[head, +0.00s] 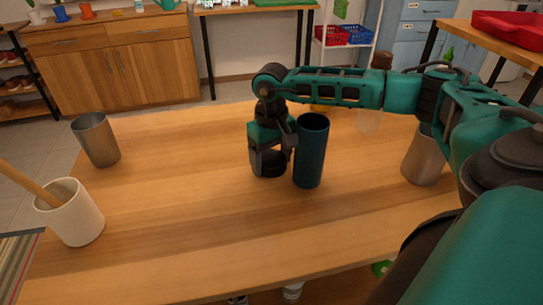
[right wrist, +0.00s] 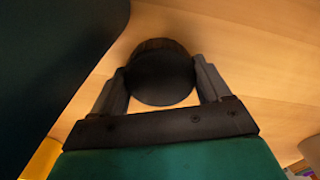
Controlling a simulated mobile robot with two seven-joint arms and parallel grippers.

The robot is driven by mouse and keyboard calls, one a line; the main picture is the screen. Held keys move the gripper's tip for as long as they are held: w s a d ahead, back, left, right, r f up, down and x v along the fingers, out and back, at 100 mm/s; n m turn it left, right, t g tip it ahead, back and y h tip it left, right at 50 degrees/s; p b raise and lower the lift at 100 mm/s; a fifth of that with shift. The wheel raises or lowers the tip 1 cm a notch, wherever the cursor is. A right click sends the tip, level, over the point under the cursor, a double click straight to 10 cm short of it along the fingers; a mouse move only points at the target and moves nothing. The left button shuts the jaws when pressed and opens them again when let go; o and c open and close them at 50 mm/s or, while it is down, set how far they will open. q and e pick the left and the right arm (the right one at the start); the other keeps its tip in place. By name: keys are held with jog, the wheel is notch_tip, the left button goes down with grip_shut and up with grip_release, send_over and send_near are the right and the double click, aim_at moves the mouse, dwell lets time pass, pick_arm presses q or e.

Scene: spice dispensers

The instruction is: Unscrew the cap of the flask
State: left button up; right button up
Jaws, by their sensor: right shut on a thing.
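The dark teal flask (head: 311,152) stands upright near the middle of the wooden table, and its top looks open. It also shows as a dark shape at the upper left of the right wrist view (right wrist: 50,60). My right gripper (head: 267,160) points down just left of the flask. It is shut on a round black cap (right wrist: 160,80), which lies between the two fingers in the right wrist view. In the head view the cap (head: 271,164) is low, close to the tabletop; whether it touches is hard to tell. My left gripper is not in view.
A metal cup (head: 96,139) and a white cup (head: 72,214) holding a wooden stick stand at the left. Another metal cup (head: 424,160) and a clear glass (head: 368,121) stand at the right, near my arm. The front middle of the table is clear.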

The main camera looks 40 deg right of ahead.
aim_at(271, 158)
jog(key=o, duration=1.1)
jog(key=shift+f, duration=0.1)
pick_arm(q)
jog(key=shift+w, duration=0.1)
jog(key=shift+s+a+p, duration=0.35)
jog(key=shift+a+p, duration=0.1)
jog(key=shift+p, duration=0.4)
pick_arm(e)
notch_tip(271, 158, up, 12)
jog(key=shift+r, duration=0.2)
